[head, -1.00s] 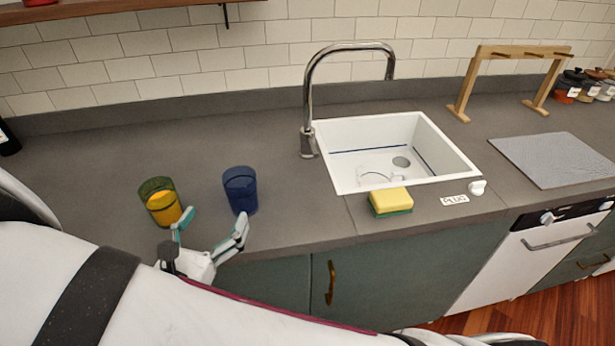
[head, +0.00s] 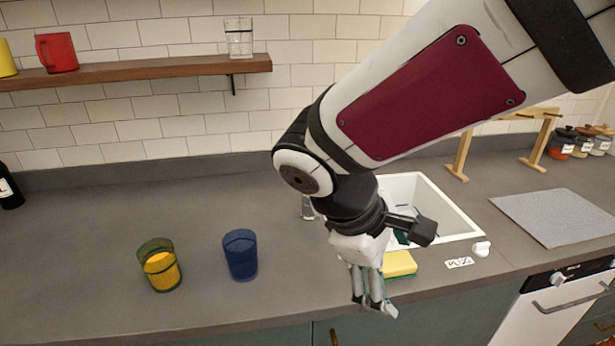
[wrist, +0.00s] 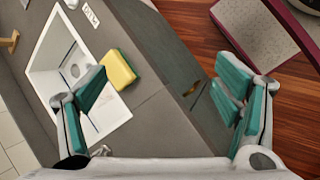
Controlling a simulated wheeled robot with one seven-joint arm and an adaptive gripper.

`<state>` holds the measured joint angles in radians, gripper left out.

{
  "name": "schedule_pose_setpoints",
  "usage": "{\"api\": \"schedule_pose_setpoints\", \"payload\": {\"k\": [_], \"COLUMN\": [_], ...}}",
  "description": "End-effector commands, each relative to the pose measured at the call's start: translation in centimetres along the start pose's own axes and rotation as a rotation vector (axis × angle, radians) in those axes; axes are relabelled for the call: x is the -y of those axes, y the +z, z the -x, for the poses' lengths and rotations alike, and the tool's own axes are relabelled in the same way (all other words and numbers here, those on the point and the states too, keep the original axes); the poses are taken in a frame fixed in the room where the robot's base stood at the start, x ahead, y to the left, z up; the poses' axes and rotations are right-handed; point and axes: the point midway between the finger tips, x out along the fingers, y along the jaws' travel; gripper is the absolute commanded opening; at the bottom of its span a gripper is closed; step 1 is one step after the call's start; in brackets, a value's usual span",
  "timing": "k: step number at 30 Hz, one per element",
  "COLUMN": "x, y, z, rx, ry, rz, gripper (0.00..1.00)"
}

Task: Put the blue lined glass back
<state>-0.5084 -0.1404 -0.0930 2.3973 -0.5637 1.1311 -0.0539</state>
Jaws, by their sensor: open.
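A dark blue glass (head: 240,255) stands upright on the grey counter left of the sink, with a thin line around its upper part. A green-tinted glass with yellow content (head: 160,266) stands to its left. My gripper (head: 373,302) is open and empty, pointing down near the counter's front edge, right of the blue glass. In the wrist view, my gripper's fingers (wrist: 163,88) are spread wide with nothing between them.
A wooden shelf (head: 140,72) on the wall holds a red mug (head: 57,52) and a clear glass (head: 239,38). The white sink (head: 440,205) is partly behind my arm. A yellow sponge (head: 398,264) lies beside my gripper. Counter behind the two standing glasses is clear.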

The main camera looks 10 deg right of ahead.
Motion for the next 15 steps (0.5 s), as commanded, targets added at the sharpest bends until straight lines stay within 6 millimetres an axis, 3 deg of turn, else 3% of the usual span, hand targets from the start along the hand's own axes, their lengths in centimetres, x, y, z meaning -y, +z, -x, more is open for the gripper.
{"api": "schedule_pose_setpoints", "payload": {"k": [1, 6, 15], "x": [0.1, 1.4, 2.7], "y": [1.4, 4.2, 6.4], "z": [0.4, 1.9, 4.9], "rx": [-0.05, -0.215, -0.457], "ry": [-0.051, -0.201, -0.335], "rz": [-0.1, -0.402, -0.789], "gripper": [0.83, 0.83, 0.83]}}
